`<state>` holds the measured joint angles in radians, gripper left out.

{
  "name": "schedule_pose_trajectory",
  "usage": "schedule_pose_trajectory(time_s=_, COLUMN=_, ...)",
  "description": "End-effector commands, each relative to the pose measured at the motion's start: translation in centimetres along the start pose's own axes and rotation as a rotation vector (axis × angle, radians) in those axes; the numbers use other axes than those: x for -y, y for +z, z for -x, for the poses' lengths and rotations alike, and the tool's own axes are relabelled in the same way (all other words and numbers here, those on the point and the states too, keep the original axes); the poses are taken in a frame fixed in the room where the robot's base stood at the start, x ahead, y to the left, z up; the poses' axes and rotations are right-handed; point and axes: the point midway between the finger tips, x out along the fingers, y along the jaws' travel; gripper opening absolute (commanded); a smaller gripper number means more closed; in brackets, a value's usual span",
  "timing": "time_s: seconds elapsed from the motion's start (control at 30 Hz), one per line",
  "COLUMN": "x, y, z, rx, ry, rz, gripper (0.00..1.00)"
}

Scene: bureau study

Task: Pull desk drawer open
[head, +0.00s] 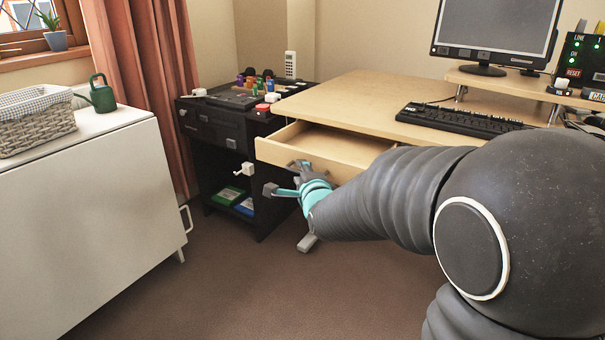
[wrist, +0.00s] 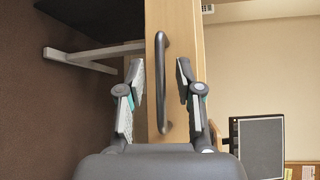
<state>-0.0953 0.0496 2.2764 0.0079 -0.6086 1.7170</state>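The light-wood desk drawer (head: 275,152) is pulled out from under the desk top, and its inside shows from above. In the wrist view its front (wrist: 187,28) fills the middle, with a dark bar handle (wrist: 163,80) on it. My gripper (head: 285,178) is at the drawer front in the head view. In the wrist view my gripper (wrist: 161,82) is open, with one finger on each side of the handle and gaps visible between fingers and bar. In the head view the handle is largely hidden by my gripper.
The desk top (head: 350,98) carries a keyboard (head: 460,119) and a monitor (head: 497,28). A black cabinet (head: 215,135) stands left of the drawer. A white cabinet (head: 85,210) with a basket (head: 35,120) and a watering can (head: 100,95) is farther left. The brown floor (head: 220,290) before the drawer is clear.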

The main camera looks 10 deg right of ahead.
Motion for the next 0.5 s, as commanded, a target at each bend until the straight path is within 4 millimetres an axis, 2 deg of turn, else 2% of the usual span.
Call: schedule_pose_trajectory(time_s=0.5, x=0.1, y=-0.2, z=8.1, rx=-0.004, ry=-0.002, rz=-0.001, gripper=0.35)
